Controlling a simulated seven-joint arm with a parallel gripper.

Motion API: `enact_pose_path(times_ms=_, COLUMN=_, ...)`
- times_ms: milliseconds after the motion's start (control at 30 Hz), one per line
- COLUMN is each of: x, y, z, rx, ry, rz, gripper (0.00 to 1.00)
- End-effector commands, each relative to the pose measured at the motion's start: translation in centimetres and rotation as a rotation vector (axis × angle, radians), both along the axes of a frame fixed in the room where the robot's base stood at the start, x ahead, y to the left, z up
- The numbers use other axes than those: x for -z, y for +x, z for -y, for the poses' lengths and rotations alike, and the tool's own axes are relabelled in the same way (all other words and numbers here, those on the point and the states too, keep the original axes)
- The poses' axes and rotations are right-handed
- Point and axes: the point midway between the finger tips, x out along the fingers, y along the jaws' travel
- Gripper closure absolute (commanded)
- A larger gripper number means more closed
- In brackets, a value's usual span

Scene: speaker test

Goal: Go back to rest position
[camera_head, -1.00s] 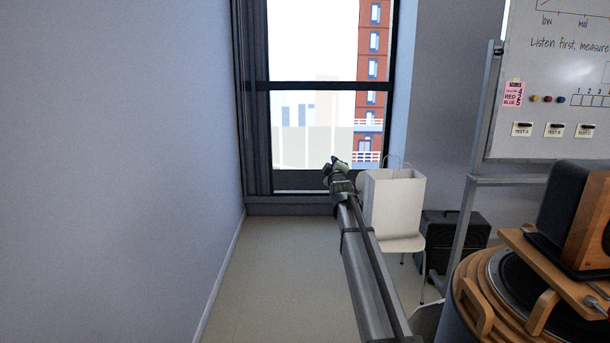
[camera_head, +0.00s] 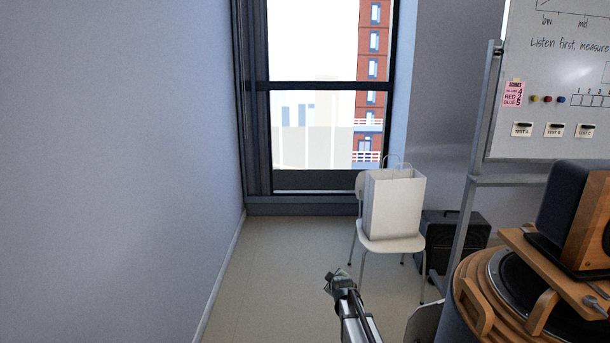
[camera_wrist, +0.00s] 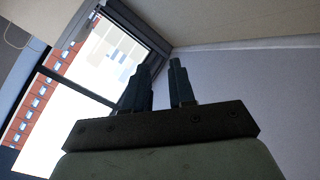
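My gripper (camera_head: 338,280) shows low in the head view, over the floor in front of the white chair. In the wrist view its two dark fingers (camera_wrist: 161,84) stand apart with a clear gap between them. Nothing is held between them. Beyond the fingers the wrist view shows the window and pale wall, tilted. Most of my arm is out of the head view's lower edge.
A white chair (camera_head: 392,243) carries a white paper bag (camera_head: 393,205). A black case (camera_head: 455,240) is on the floor behind. A whiteboard (camera_head: 560,80) and a wooden turntable with a speaker (camera_head: 580,215) stand at right. The left floor (camera_head: 270,270) is clear.

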Motion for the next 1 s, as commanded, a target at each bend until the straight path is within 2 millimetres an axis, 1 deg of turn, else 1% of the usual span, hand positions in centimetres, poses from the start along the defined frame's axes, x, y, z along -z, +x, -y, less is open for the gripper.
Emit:
enact_pose_path(times_ms=33, x=2.8, y=-2.4, z=0.5, rx=0.02, ry=0.018, rz=-0.058, gripper=0.76)
enact_pose_path(times_ms=67, x=4.2, y=-3.5, z=0.7, rx=0.034, ry=0.031, rz=-0.088, gripper=0.76)
enact_pose_path(times_ms=100, x=6.1, y=-5.1, z=1.0, rx=0.051, ry=0.047, rz=-0.133, gripper=0.76)
enact_pose_path(times_ms=167, x=8.9, y=-7.5, z=1.4, rx=0.08, ry=0.07, rz=-0.197, gripper=0.76)
enact_pose_path(times_ms=200, x=10.6, y=-9.2, z=1.7, rx=0.1, ry=0.084, rz=-0.24, gripper=0.76)
enact_pose_path(times_ms=267, x=13.2, y=-11.9, z=2.1, rx=0.13, ry=0.105, rz=-0.305, gripper=0.76)
enact_pose_path(times_ms=300, x=14.8, y=-13.7, z=2.3, rx=0.153, ry=0.118, rz=-0.349, gripper=0.76)
enact_pose_path(times_ms=367, x=17.2, y=-16.5, z=2.7, rx=0.187, ry=0.137, rz=-0.415, gripper=0.76)
enact_pose_path(times_ms=400, x=18.6, y=-18.5, z=2.9, rx=0.211, ry=0.15, rz=-0.459, gripper=0.76)
enact_pose_path(times_ms=467, x=20.8, y=-21.5, z=3.3, rx=0.248, ry=0.167, rz=-0.525, gripper=0.76)
enact_pose_path(times_ms=500, x=22.0, y=-23.5, z=3.5, rx=0.275, ry=0.177, rz=-0.567, gripper=0.76)
enact_pose_path(times_ms=567, x=23.9, y=-26.6, z=3.8, rx=0.315, ry=0.191, rz=-0.633, gripper=0.76)
enact_pose_path(times_ms=600, x=25.0, y=-28.8, z=4.0, rx=0.342, ry=0.199, rz=-0.675, gripper=0.76)
enact_pose_path(times_ms=667, x=26.5, y=-32.0, z=4.3, rx=0.385, ry=0.211, rz=-0.74, gripper=0.76)
enact_pose_path(times_ms=700, x=27.4, y=-34.1, z=4.5, rx=0.413, ry=0.217, rz=-0.781, gripper=0.76)
enact_pose_path(times_ms=767, x=28.7, y=-37.4, z=4.8, rx=0.458, ry=0.225, rz=-0.845, gripper=0.76)
enact_pose_path(times_ms=800, x=29.4, y=-39.6, z=4.9, rx=0.488, ry=0.229, rz=-0.886, gripper=0.76)
enact_pose_path(times_ms=867, x=30.4, y=-42.9, z=5.1, rx=0.534, ry=0.233, rz=-0.949, gripper=0.76)
enact_pose_path(times_ms=900, x=30.9, y=-45.1, z=5.2, rx=0.566, ry=0.235, rz=-0.99, gripper=0.76)
enact_pose_path(times_ms=967, x=31.6, y=-48.4, z=5.4, rx=0.614, ry=0.237, rz=-1.051, gripper=0.76)
enact_pose_path(times_ms=1000, x=31.9, y=-50.6, z=5.5, rx=0.646, ry=0.237, rz=-1.09, gripper=0.76)
